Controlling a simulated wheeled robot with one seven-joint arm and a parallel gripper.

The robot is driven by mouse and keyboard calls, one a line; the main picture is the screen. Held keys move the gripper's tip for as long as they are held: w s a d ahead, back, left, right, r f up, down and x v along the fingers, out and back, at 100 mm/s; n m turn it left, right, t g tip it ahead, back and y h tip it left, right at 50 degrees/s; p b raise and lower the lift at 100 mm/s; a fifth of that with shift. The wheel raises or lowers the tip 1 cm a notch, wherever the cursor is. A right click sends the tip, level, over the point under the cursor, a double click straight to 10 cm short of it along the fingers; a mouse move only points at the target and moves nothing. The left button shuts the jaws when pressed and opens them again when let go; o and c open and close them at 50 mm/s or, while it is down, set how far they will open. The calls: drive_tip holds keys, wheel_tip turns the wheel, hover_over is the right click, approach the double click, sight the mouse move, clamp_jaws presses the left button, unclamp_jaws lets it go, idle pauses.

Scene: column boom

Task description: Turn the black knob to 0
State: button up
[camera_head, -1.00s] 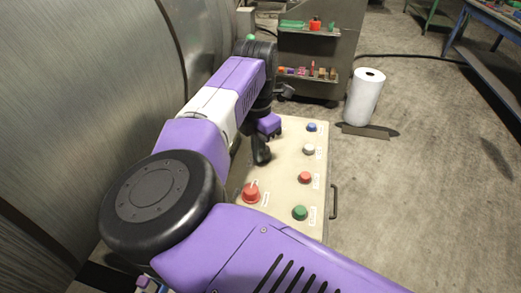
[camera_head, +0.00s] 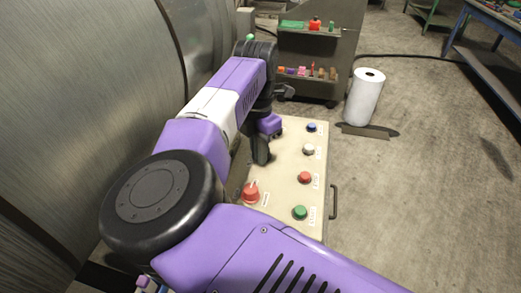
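The control panel (camera_head: 283,201) is a cream box with knobs and buttons on top. My gripper (camera_head: 261,160) points down over the panel's left side, level with the white button. The black knob cannot be told apart from the dark gripper fingers there; it is hidden or merged with them. The knob's scale and its 0 mark do not show. I cannot tell whether the fingers are open or shut. A red knob with a pale pointer (camera_head: 251,191) sits nearer to me on the panel, apart from the gripper.
On the panel's right side are a blue button (camera_head: 311,127), a white button (camera_head: 308,149), a red button (camera_head: 305,177) and a green button (camera_head: 299,212). A large metal cylinder (camera_head: 90,90) stands close on the left. A white roll (camera_head: 365,97) and a tool cart (camera_head: 312,50) stand beyond.

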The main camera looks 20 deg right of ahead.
drive_tip(key=o, duration=0.4)
drive_tip(key=shift+w+d+r, duration=0.15)
drive_tip(key=shift+w+d, duration=0.1)
drive_tip(key=shift+d, duration=0.4)
drive_tip(key=shift+c, duration=0.2)
drive_tip(key=shift+o, duration=0.6)
drive_tip(key=shift+d, duration=0.15)
drive_tip(key=shift+a, duration=0.2)
drive_tip(key=shift+a+f, duration=0.15)
drive_tip(key=shift+f, duration=0.05)
drive_tip(key=shift+r, duration=0.1)
wheel_tip(320, 180, up, 9)
drive_tip(key=p, duration=0.5)
drive_tip(key=shift+w+a, duration=0.1)
drive_tip(key=shift+w, duration=0.05)
